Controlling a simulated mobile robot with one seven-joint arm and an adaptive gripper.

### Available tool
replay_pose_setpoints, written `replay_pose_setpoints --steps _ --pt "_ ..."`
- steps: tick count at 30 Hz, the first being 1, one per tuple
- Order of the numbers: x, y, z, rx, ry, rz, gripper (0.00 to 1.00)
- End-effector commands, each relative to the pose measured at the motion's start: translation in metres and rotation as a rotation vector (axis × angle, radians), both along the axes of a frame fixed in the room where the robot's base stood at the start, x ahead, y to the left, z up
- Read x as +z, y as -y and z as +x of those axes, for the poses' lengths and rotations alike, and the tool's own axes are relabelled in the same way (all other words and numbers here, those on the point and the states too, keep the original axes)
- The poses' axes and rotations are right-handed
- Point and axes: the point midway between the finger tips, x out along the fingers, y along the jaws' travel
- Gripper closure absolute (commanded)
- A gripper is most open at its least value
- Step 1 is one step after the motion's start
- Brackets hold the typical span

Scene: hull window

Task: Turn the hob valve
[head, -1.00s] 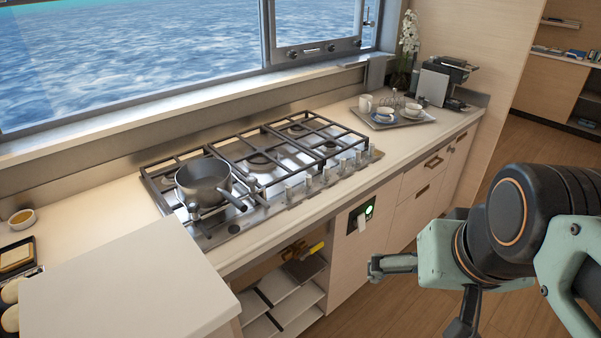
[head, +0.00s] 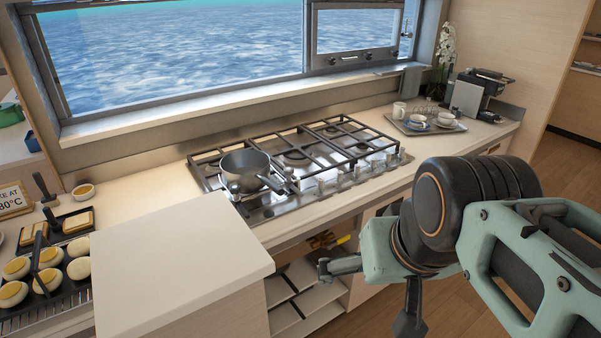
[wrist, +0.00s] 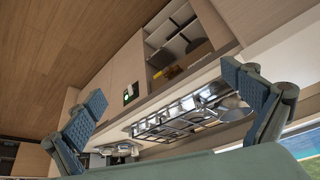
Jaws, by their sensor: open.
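A small yellow handle (head: 343,240), which looks like the hob valve's lever, shows at the top of the open compartment under the gas hob (head: 290,165). Brass-coloured fittings (head: 320,240) are beside it. In the wrist view the yellow handle (wrist: 170,72) is small and partly in shadow, so its exact angle is unclear. My gripper (head: 366,296) is open and empty, out in front of the cabinets and apart from the handle. In the wrist view its two pads (wrist: 168,103) are wide apart, with the counter and hob beyond them.
A pan (head: 245,168) stands on the hob's left. A pale raised counter block (head: 180,265) juts out left of the open compartment. Baked goods (head: 50,270) lie at far left, a cup tray (head: 428,130) at back right. A green-lit panel (wrist: 130,95) is beside the compartment. Wooden floor is clear.

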Motion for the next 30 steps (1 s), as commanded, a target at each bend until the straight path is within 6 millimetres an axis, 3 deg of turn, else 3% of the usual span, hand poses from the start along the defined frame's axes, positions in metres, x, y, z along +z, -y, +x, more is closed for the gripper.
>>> replay_pose_setpoints --steps 11,14,17,20,24,30 --pt "0.0 0.0 0.0 0.0 0.0 0.0 0.0" --pt "-0.001 -0.001 0.003 0.002 0.004 0.008 0.11" --pt "-0.007 -0.008 0.02 0.01 0.031 0.054 0.22" --pt "-0.014 -0.019 0.057 0.011 0.088 0.141 0.33" --pt "-0.025 -0.028 0.128 -0.028 0.199 0.272 0.48" --pt "-0.045 -0.012 0.233 -0.154 0.368 0.363 0.68"
